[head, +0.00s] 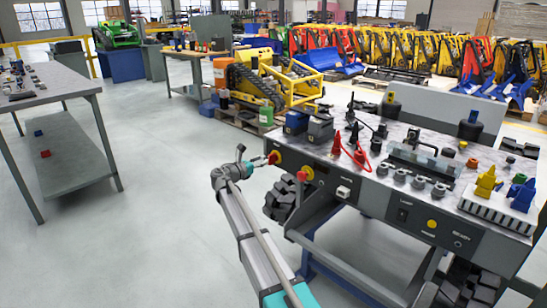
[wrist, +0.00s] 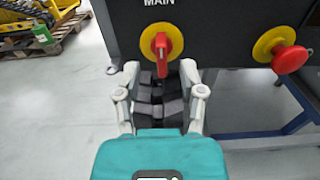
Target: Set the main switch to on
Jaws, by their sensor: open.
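The main switch (wrist: 161,48) is a red handle on a yellow disc, below the label MAIN on the dark front panel. Its handle hangs vertically in the wrist view. It also shows in the head view (head: 274,158), at the left end of the panel. My gripper (wrist: 163,74) is open, its two fingers apart on either side of and just below the handle in the picture. Nothing is between the fingers, and I see no contact with the handle. In the head view my gripper (head: 258,161) is just left of the switch.
A red mushroom button (wrist: 290,60) on a yellow disc sits right of the switch. The carrier's bench (head: 400,150) holds red clamps (head: 359,153), dark boxes and fittings. A grey table (head: 50,90) stands at left. Open floor (head: 150,200) lies between.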

